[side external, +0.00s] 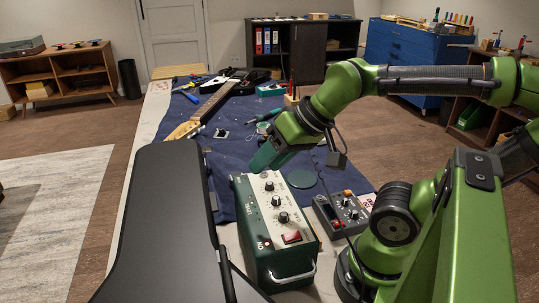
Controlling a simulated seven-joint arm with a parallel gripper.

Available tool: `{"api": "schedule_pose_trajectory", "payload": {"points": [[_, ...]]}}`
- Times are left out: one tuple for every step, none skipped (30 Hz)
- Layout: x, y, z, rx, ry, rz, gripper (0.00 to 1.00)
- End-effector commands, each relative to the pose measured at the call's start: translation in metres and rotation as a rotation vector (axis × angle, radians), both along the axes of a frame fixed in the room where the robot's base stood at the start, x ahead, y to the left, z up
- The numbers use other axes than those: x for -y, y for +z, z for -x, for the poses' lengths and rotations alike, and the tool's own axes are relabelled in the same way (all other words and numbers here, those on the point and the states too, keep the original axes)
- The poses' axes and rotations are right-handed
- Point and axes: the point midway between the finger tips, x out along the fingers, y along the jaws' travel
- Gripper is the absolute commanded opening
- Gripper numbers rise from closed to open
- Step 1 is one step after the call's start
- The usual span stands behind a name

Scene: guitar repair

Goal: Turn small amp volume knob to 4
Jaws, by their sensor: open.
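The small amp (265,255) is a green box with a cream top panel and a metal handle, standing at the front of the bench. Its panel carries a column of black knobs, a far one (269,186), a middle one (277,201) and a near one (284,217), with a red switch (291,237) in front. The labels and dial numbers are too small to read, so I cannot tell which is volume or where it points. My gripper (259,166) is open, above the far end of the amp, apart from the knobs. Its fingertips are seen from one side.
A grey control box (342,212) with knobs stands close right of the amp. A black case (165,220) lies along the left. A guitar (214,100) and tools lie on the blue cloth (232,155) behind.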

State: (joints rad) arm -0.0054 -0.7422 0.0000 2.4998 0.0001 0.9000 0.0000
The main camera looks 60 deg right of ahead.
Motion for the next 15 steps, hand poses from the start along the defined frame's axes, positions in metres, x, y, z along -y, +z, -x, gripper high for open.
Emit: {"api": "schedule_pose_trajectory", "payload": {"points": [[-0.002,-0.005,-0.001,-0.022,0.009,0.001,0.45],[-0.004,-0.007,-0.004,-0.035,0.016,0.002,0.45],[-0.005,-0.007,-0.01,-0.051,0.027,0.012,0.45],[-0.006,-0.006,-0.015,-0.069,0.04,0.025,0.45],[-0.008,-0.006,-0.02,-0.095,0.06,0.044,0.45],[-0.01,-0.004,-0.027,-0.139,0.1,0.08,0.45],[-0.011,-0.004,-0.032,-0.178,0.14,0.114,0.45],[-0.012,-0.002,-0.037,-0.222,0.185,0.154,0.45],[-0.012,-0.001,-0.043,-0.285,0.251,0.21,0.45],[-0.012,0.001,-0.047,-0.333,0.301,0.251,0.45],[-0.012,0.003,-0.051,-0.381,0.354,0.294,0.45],[-0.011,0.006,-0.056,-0.448,0.42,0.346,0.45],[-0.011,0.009,-0.06,-0.495,0.466,0.38,0.45],[-0.01,0.012,-0.063,-0.542,0.51,0.412,0.45],[-0.01,0.016,-0.067,-0.602,0.564,0.449,0.45]]}}
